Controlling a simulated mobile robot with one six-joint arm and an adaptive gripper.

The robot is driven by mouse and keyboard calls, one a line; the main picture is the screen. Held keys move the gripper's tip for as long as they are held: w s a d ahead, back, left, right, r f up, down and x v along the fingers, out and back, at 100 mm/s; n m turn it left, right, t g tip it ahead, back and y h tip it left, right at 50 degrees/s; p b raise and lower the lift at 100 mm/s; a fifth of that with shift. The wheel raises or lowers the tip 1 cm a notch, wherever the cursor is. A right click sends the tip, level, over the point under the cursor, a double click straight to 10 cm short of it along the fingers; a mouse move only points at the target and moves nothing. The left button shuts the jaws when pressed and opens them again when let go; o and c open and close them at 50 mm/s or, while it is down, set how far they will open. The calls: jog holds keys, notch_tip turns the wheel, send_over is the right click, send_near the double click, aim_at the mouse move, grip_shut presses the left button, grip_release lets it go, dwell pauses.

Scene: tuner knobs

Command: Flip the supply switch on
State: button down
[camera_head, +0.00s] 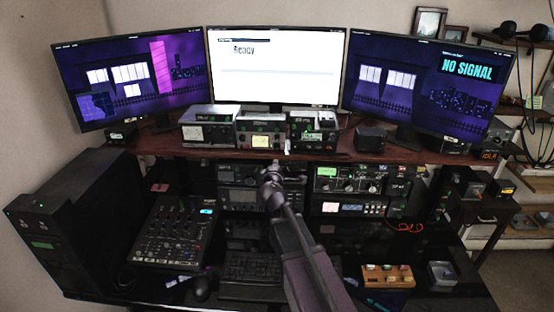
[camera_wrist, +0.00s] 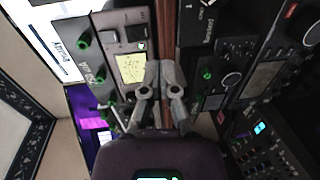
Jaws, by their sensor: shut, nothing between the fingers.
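My gripper (camera_head: 274,168) reaches up in front of the brown shelf's front edge, at the centre of the head view. In the wrist view, its two grey fingers (camera_wrist: 163,72) are together and empty. They overlap the shelf edge beside a small grey box with a lit yellow meter (camera_wrist: 130,68), which also shows in the head view (camera_head: 261,141). Whether the fingers touch the box or shelf cannot be told. I cannot make out which control is the supply switch; no switch label is readable, and the fingers hide part of the area around them.
The shelf (camera_head: 170,146) bears two more meter boxes (camera_head: 206,127) (camera_head: 313,128). Radios (camera_head: 350,180) stand below it. Monitors (camera_head: 277,66) rise behind. A mixer (camera_head: 178,232), a keyboard (camera_head: 250,268) and a wooden block with buttons (camera_head: 388,275) lie on the desk.

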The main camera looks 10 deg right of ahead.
jog(key=f+v, duration=0.1)
jog(key=v, duration=0.6)
jog(key=shift+f+b, duration=0.3)
jog(key=shift+f, duration=0.05)
jog(key=shift+d, duration=0.1)
jog(key=s+d+f+m+g+h, duration=0.2)
jog(key=s+d+f+m+g, duration=0.55)
jog(key=f+m, duration=0.2)
jog(key=s+a+f+m+g+y, duration=0.2)
jog(key=s+a+f+g+y, duration=0.1)
jog(key=s, duration=0.3)
jog(key=s+a+f+m+g+y, duration=0.3)
jog(key=s+f+g, duration=0.1)
jog(key=s+g, duration=0.1)
jog(key=shift+s+a, duration=0.25)
jog(key=shift+s, duration=0.65)
jog(key=shift+m+g, duration=0.25)
